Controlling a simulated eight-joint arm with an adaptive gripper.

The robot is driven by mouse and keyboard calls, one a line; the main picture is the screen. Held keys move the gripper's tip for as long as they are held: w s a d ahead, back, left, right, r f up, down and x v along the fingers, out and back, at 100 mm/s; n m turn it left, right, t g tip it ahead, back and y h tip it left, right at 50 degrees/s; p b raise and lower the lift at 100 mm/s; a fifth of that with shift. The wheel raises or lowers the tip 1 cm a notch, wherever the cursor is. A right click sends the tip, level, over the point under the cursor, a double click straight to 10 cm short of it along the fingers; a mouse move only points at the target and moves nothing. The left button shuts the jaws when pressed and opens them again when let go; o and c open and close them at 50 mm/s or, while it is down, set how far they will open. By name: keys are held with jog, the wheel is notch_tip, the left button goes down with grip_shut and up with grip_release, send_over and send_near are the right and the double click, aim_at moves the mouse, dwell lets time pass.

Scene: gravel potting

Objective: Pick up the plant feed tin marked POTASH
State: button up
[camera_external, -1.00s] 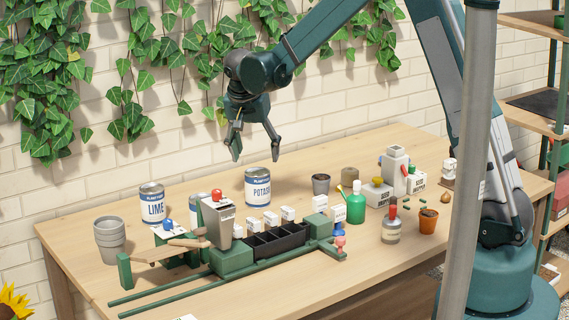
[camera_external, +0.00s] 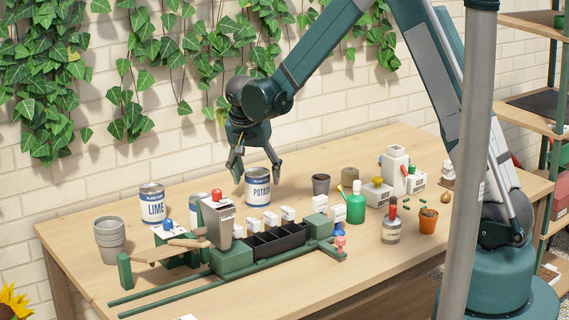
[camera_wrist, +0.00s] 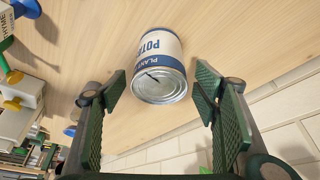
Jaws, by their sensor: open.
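The POTASH tin (camera_external: 257,186) is a white and blue can standing upright toward the back of the table. In the wrist view the tin (camera_wrist: 160,64) shows its silver lid and part of its label, centred between the fingers and beyond their tips. My gripper (camera_external: 256,174) is open around the top of the tin in the external view, with one finger on each side. In the wrist view my gripper (camera_wrist: 162,85) has both green pads apart, with a gap to the tin on each side. A similar tin marked LIME (camera_external: 153,204) stands to the left.
A green rail fixture with a black tray (camera_external: 272,246) stands in front of the tin, with small white boxes between. Stacked grey pots (camera_external: 110,240) stand at left. The brick wall is close behind.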

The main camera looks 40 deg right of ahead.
aim_at(260, 188)
jog(key=shift+d+f, duration=0.1)
jog(key=shift+f, duration=0.25)
jog(key=shift+w+f, duration=0.1)
jog(key=shift+b+x, duration=0.55)
jog(key=shift+x, duration=2)
jog(key=shift+d, duration=0.1)
jog(key=c, duration=1.2)
jog(key=shift+r+p, duration=0.8)
jog(key=shift+r, duration=4.3)
